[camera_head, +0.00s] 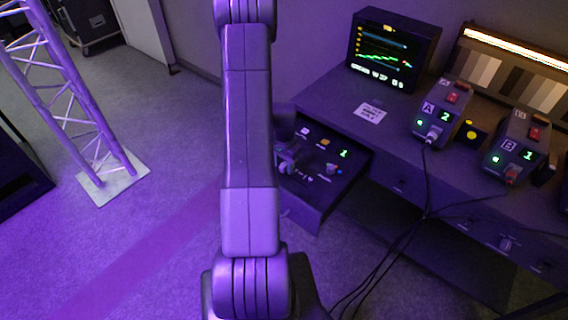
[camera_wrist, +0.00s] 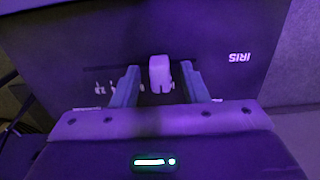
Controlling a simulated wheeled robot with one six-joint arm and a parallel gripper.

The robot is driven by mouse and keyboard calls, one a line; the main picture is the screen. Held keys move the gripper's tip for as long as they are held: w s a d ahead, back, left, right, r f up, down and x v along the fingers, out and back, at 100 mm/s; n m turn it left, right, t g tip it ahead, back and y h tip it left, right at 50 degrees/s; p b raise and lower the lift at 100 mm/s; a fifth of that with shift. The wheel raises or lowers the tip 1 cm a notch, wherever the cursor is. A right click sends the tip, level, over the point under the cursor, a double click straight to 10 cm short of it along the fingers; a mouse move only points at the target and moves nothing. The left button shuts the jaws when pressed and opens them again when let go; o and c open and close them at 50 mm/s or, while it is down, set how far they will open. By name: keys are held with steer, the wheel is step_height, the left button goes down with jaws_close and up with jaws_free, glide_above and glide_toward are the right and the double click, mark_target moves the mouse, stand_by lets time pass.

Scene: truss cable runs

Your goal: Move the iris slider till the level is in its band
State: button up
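The iris slider's pale knob (camera_wrist: 160,74) stands up from a dark panel in the wrist view, near an upside-down IRIS label (camera_wrist: 239,57). My gripper (camera_wrist: 160,68) is open, with one finger on each side of the knob and a visible gap on both sides. In the head view, the control panel (camera_head: 325,182) with a green 1 is partly behind my arm, and the slider cannot be made out clearly. The monitor (camera_head: 392,52) shows a wavy green trace with some red, and blue lines near it. Whether the level lies in its band is too small to tell.
Two camera boxes, A (camera_head: 437,108) showing 2 and B (camera_head: 516,143) showing 1, stand on the desk to the right. A white note (camera_head: 370,113) lies near the monitor. Cables hang in front of the desk. A truss tower (camera_head: 75,95) stands on open floor at left.

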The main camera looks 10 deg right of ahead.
steer(key=shift+c, duration=0.2)
jaws_close()
steer(key=shift+s+d+f+b, duration=0.15)
steer(key=shift+s+d+b, duration=0.1)
steer(key=shift+b, duration=0.45)
steer(key=shift+s, duration=0.15)
steer(key=shift+o, duration=0.2)
jaws_free()
steer(key=shift+r, duration=0.2)
